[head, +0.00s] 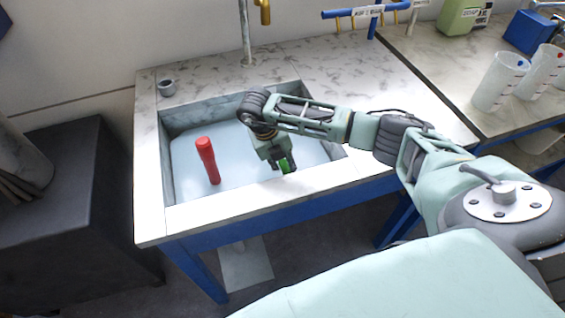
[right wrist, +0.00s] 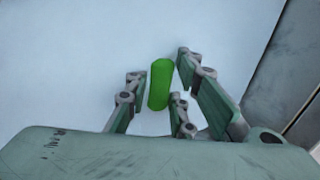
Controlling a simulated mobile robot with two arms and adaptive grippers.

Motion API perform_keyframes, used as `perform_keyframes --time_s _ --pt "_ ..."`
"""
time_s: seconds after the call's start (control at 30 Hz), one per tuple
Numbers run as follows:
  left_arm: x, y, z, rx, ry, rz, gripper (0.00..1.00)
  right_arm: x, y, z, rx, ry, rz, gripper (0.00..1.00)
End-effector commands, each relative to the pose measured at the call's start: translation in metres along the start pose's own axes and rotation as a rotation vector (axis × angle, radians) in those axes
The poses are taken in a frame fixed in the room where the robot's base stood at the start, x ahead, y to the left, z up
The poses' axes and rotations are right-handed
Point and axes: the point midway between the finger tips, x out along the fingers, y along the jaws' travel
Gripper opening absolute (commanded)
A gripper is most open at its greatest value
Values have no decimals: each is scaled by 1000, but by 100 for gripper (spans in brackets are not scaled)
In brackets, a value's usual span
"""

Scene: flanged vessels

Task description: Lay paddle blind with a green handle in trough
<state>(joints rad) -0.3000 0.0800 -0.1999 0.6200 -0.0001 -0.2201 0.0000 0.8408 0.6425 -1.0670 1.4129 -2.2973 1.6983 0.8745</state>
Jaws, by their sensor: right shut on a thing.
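The green handle (head: 285,168) of the paddle blind is in my right gripper (head: 284,162), low inside the trough (head: 236,190). In the right wrist view the green handle (right wrist: 160,84) lies between the fingers of my right gripper (right wrist: 162,98), which is shut on it. The blind's plate cannot be made out in either view. The trough is a pale basin sunk in a marble-look bench. I cannot tell whether the blind touches its floor. My left gripper is out of view.
A red-handled thing (head: 208,160) stands tilted in the trough, left of my right gripper. A small grey cup (head: 167,88) stands on the bench's back left corner. A tap (head: 264,12) rises behind the trough. Clear beakers (head: 499,81) stand on the right-hand bench.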

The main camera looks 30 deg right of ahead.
Motion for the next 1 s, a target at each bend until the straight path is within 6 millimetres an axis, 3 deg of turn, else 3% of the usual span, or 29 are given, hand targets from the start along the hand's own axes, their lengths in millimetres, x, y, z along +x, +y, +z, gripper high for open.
perform_keyframes --time_s 1.0 --pt "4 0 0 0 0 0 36 3 1 1 2 -3 1 0"
